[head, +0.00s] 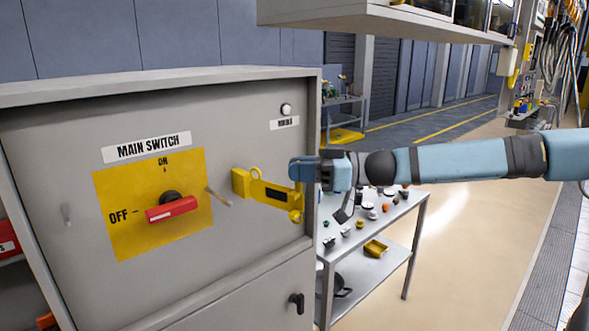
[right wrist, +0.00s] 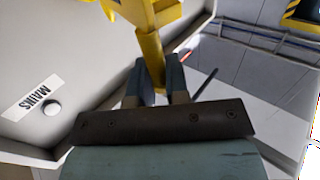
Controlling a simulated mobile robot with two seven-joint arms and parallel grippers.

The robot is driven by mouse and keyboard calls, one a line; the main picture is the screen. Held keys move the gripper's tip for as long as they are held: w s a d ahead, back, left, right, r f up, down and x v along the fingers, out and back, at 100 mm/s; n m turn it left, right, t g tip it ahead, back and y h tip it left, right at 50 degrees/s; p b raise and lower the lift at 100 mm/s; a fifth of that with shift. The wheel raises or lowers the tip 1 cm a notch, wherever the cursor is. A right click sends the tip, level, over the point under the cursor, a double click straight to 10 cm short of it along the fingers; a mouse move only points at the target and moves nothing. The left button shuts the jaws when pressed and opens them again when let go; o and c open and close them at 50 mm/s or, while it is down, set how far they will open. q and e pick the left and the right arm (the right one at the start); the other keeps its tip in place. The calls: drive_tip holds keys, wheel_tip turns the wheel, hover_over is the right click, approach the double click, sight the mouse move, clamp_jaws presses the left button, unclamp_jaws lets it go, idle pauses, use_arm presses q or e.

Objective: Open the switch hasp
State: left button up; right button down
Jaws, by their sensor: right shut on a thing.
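The yellow switch hasp (head: 270,193) is on the grey cabinet door, right of the main switch. Its arm stretches right from a yellow block to rounded ends near the door's right edge. My right gripper (head: 297,180) is at the right end of the hasp, its arm coming in from the right. In the right wrist view the two fingers (right wrist: 160,85) are shut on a narrow yellow part of the hasp (right wrist: 148,38). The fingers hide part of that end. The red switch handle (head: 172,209) lies nearly level, beside the OFF mark. My left gripper is not in view.
A thin rod (head: 218,197) juts from the door between switch and hasp. A white round button (head: 286,109) is at the upper right. A metal table (head: 420,215) with several small parts stands behind, right of the cabinet. A shelf (head: 370,20) overhangs above.

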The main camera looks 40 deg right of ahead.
drive_tip(key=shift+w+d+n+g+y+b, duration=0.4)
drive_tip(key=shift+d+n+g+y+b, duration=0.3)
drive_tip(key=shift+g, duration=0.3)
drive_tip(key=shift+w+d+n+g+y+b, duration=0.45)
drive_tip(key=shift+d+n+g+b, duration=0.3)
drive_tip(key=shift+d+g, duration=0.2)
drive_tip(key=shift+g, duration=0.25)
drive_tip(key=c, duration=1.2)
unclamp_jaws()
drive_tip(key=shift+a, duration=0.15)
drive_tip(key=shift+o, duration=0.4)
drive_tip(key=shift+a, duration=0.1)
drive_tip(key=b+v, duration=0.1)
drive_tip(key=v, duration=1.2)
drive_tip(key=shift+d, duration=0.4)
drive_tip(key=shift+s+f, duration=0.1)
drive_tip(key=shift+s, duration=0.05)
